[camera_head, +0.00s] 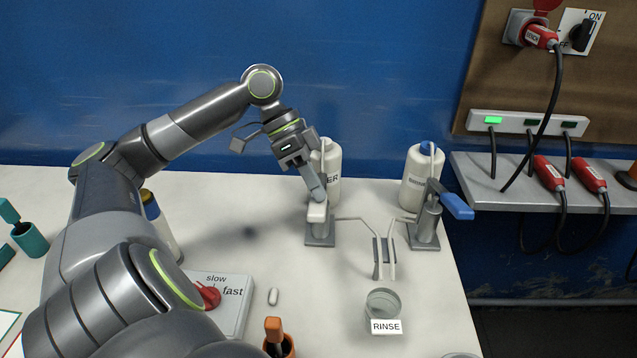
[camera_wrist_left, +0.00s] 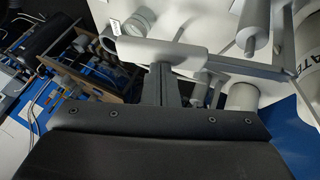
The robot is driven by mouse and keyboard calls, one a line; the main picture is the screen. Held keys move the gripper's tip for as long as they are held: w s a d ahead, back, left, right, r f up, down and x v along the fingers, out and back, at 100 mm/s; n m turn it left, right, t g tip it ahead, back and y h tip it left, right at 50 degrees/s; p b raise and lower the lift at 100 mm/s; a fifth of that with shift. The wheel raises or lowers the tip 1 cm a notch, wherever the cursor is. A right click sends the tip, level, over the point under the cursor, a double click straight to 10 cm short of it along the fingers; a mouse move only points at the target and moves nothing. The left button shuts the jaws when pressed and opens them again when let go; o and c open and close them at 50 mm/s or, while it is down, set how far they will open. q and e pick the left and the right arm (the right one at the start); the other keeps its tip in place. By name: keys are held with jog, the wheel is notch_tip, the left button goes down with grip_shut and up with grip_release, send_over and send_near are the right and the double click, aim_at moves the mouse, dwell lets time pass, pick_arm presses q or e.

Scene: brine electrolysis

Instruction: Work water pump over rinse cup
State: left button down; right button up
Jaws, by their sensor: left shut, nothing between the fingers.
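The water pump (camera_head: 320,236) has a grey body on a square base and a white handle (camera_head: 317,212). A white bottle (camera_head: 331,165), its label ending in "ER", stands behind it. The pump's thin spout runs right to a down-turned nozzle (camera_head: 376,268). The clear rinse cup (camera_head: 383,303) stands just in front of the nozzles, with a RINSE label. My left gripper (camera_head: 319,194) is shut and empty, fingertips pointing down at the white handle, touching or nearly so. In the left wrist view the handle (camera_wrist_left: 135,48) lies across the fingertips (camera_wrist_left: 163,72). My right gripper is out of view.
A second pump with a blue handle (camera_head: 457,206) stands to the right, its bottle (camera_head: 421,177) behind. A slow/fast dial box (camera_head: 233,298), a small white capsule (camera_head: 273,296) and an orange holder (camera_head: 275,345) are at the front left. The table's right edge is near the cup.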

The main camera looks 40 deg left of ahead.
pick_arm(q)
jog(key=f, duration=0.2)
jog(key=f+b, duration=0.1)
jog(key=f, duration=0.2)
jog(key=shift+s+d+f+b, duration=0.25)
jog(key=shift+s+f+b, duration=0.05)
jog(key=shift+s+b, duration=0.05)
jog(key=r+p, duration=0.5)
jog(key=p, duration=0.1)
jog(key=shift+w+a+r, duration=0.25)
jog(key=shift+w+r, duration=0.15)
jog(key=shift+f, duration=0.15)
dwell(1.3)
jog(key=f, duration=0.1)
jog(key=f+b, duration=0.1)
jog(key=f, duration=0.1)
jog(key=f+b, duration=0.1)
jog(key=f, duration=0.1)
jog(key=shift+s+d+f, duration=0.25)
jog(key=shift+s, duration=0.1)
jog(key=r+p, duration=0.5)
jog(key=p, duration=0.1)
jog(key=shift+w+a+r, duration=0.3)
jog(key=shift+w+r, duration=0.1)
jog(key=shift+f, duration=0.15)
dwell(1.3)
